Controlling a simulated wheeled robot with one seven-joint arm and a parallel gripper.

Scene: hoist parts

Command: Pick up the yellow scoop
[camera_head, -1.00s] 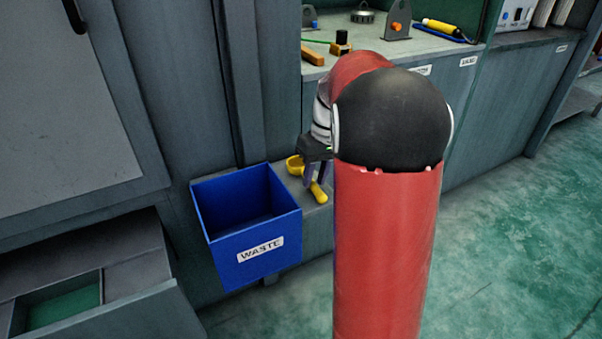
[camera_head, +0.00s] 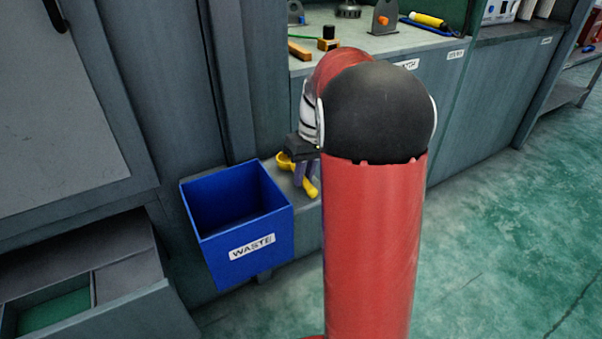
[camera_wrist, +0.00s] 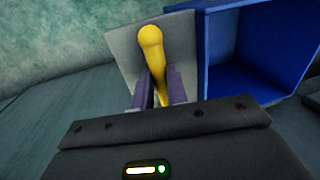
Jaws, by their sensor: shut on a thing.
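The yellow scoop (camera_head: 309,187) is at the small grey ledge right of the blue waste bin in the head view. Its bowl shows to the left of my gripper (camera_head: 305,172) and its handle sticks out below. In the wrist view the yellow scoop (camera_wrist: 152,42) points away between the two purple fingers of my gripper (camera_wrist: 160,84). The fingers are shut on it. I cannot tell whether the scoop touches the ledge. My own arm hides part of the area to the right.
The blue waste bin (camera_head: 258,262) stands close left of the scoop, and its wall (camera_wrist: 211,45) is close in the wrist view. An open drawer (camera_head: 130,300) is at lower left. The bench top (camera_head: 385,42) behind holds several parts. Green floor is clear at right.

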